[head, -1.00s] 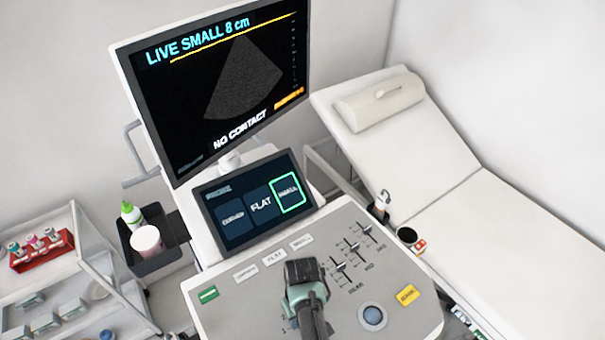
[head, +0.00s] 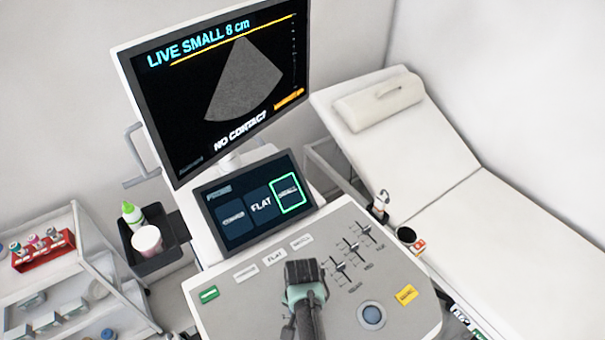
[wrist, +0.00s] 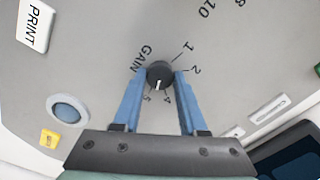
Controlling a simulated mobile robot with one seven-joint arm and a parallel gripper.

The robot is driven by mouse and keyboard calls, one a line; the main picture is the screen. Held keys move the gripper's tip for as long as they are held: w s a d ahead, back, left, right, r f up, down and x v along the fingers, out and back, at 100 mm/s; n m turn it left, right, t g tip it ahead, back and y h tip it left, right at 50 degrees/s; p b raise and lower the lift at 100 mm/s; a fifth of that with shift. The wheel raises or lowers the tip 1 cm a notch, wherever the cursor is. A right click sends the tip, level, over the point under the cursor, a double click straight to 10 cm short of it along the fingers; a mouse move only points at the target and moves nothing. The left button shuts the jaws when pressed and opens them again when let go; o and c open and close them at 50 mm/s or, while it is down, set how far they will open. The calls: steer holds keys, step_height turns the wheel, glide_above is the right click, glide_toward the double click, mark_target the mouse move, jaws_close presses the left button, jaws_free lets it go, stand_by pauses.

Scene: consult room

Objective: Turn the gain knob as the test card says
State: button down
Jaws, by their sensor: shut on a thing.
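The gain knob (wrist: 161,70) is a small black round knob on the grey console, with the word GAIN beside it in the wrist view. My gripper (wrist: 159,75) is shut on it, one blue finger on each side. The knob's white pointer line points down in that view, between the marks 4 and 5. Marks 1 and 2 also show; no 3 can be seen. In the head view my gripper (head: 304,285) hides the knob. The monitor (head: 240,85) reads LIVE SMALL 8 cm and NO CONTACT, above and below a grey sector. I cannot make out a test card.
The touch screen (head: 250,200) has its right tile outlined in green. Sliders (head: 352,245), a trackball (head: 371,315) and a yellow button (head: 406,294) lie to the gripper's right. A couch (head: 420,140) stands right, a trolley (head: 75,265) left.

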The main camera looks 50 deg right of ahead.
steer(key=shift+m, duration=1)
steer(key=shift+c, duration=2.2)
jaws_free()
step_height(320, 180, up, 13)
steer(key=shift+b, duration=0.4)
